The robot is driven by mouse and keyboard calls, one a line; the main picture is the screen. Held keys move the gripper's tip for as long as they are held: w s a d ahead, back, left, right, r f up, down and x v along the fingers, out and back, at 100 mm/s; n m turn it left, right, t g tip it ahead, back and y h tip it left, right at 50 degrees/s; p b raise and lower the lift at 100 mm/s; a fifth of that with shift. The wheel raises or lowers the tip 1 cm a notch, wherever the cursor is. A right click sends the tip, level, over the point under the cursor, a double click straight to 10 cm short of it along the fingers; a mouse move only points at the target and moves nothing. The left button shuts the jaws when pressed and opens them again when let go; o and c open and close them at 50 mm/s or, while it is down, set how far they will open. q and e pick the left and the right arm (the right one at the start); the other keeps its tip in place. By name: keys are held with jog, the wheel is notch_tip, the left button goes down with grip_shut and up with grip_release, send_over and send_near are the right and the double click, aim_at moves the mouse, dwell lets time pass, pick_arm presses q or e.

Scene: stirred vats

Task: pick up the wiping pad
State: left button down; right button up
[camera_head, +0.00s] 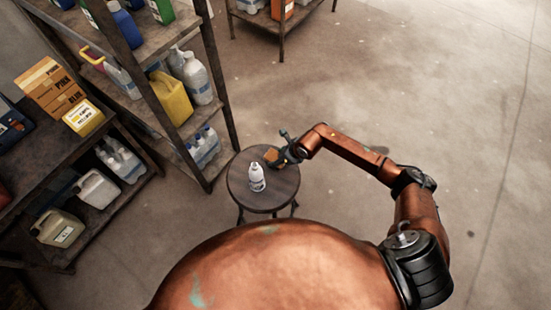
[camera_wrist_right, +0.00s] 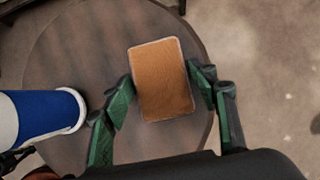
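The wiping pad is an orange-brown rectangle with a pale edge, seen in the right wrist view (camera_wrist_right: 162,80) over the round dark stool top (camera_wrist_right: 65,60). In the head view the pad (camera_head: 271,155) shows small at the stool's far right side. My right gripper (camera_wrist_right: 160,72) has its green and dark fingers on either side of the pad, very close to its long edges. Whether they press on it, and whether the pad rests on the stool, I cannot tell. In the head view the right gripper (camera_head: 285,150) is at the stool's edge. My left gripper is out of view.
A white bottle (camera_head: 257,178) stands on the stool (camera_head: 262,200), left of the pad; its blue label shows in the wrist view (camera_wrist_right: 45,115). Shelves with jugs, including a yellow one (camera_head: 171,98), stand left of the stool. The floor to the right is open.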

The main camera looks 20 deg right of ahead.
aim_at(278, 153)
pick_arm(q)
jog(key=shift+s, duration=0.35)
pick_arm(e)
jog(key=c, duration=0.7)
jog(key=shift+r, duration=0.15)
jog(key=shift+r, duration=0.25)
jog(key=r, duration=0.2)
jog(key=r+p, duration=0.1)
jog(key=r, duration=0.1)
jog(key=shift+s+d, duration=0.1)
jog(key=shift+s, duration=0.25)
jog(key=s+r, duration=0.3)
jog(key=shift+s+d+r+p, duration=0.1)
jog(key=shift+d+r+p, duration=0.15)
jog(key=shift+r+p, duration=0.15)
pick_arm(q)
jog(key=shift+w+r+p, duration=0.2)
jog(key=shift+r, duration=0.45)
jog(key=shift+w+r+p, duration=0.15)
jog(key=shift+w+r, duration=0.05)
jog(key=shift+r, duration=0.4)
pick_arm(e)
jog(key=s+r, duration=0.1)
jog(key=s, duration=0.2)
jog(key=s+d+r, duration=0.1)
jog(key=s+r, duration=0.1)
jog(key=s, duration=0.1)
jog(key=s+r, duration=0.2)
jog(key=s, duration=0.2)
jog(key=shift+d, duration=0.25)
